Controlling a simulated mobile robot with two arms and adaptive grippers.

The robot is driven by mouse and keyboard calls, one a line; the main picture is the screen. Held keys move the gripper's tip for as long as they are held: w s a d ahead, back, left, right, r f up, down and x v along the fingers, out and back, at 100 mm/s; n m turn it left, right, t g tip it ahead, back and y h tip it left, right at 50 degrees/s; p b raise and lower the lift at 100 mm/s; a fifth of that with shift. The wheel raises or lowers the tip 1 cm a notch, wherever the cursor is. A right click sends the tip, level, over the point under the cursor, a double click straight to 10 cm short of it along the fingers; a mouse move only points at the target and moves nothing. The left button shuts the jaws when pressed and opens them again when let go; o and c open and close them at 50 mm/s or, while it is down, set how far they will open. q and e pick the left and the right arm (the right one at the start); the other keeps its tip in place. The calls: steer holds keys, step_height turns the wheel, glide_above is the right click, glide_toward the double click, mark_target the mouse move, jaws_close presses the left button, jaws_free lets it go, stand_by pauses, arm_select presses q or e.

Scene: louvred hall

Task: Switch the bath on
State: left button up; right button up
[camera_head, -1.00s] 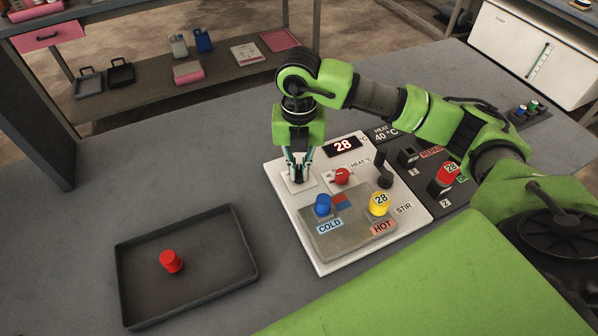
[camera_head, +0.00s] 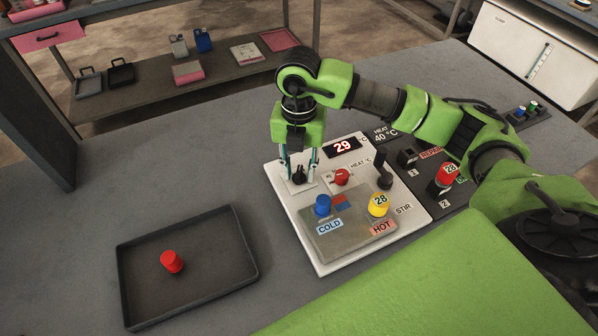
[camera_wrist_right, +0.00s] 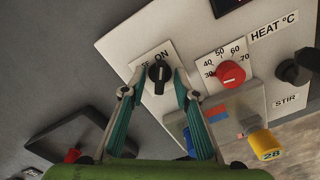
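The bath (camera_head: 283,190) is a white unit on the grey table with a display (camera_head: 342,146) reading 29. Its black switch knob (camera_head: 299,176) sits at its far left corner and shows in the right wrist view (camera_wrist_right: 158,75). The ON label (camera_wrist_right: 161,54) is beside the knob; the other label is partly hidden. My right gripper (camera_head: 300,172) is open over the knob, one finger on each side, with gaps visible in the wrist view. My left gripper is out of view.
A red heat knob (camera_head: 341,176), blue vessel (camera_head: 323,205) and yellow vessel (camera_head: 379,204) are close on the bath. A dark tray (camera_head: 215,286) holds a red vessel (camera_head: 172,261) at left. A dark panel (camera_head: 452,197) with a red vessel (camera_head: 447,176) lies right of the bath.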

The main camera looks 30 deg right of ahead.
mark_target(299, 172)
step_height(299, 172, up, 6)
steer(key=p, duration=0.3)
steer(key=shift+r+p, duration=0.2)
steer(key=shift+p, duration=0.15)
steer(key=shift+r, duration=0.2)
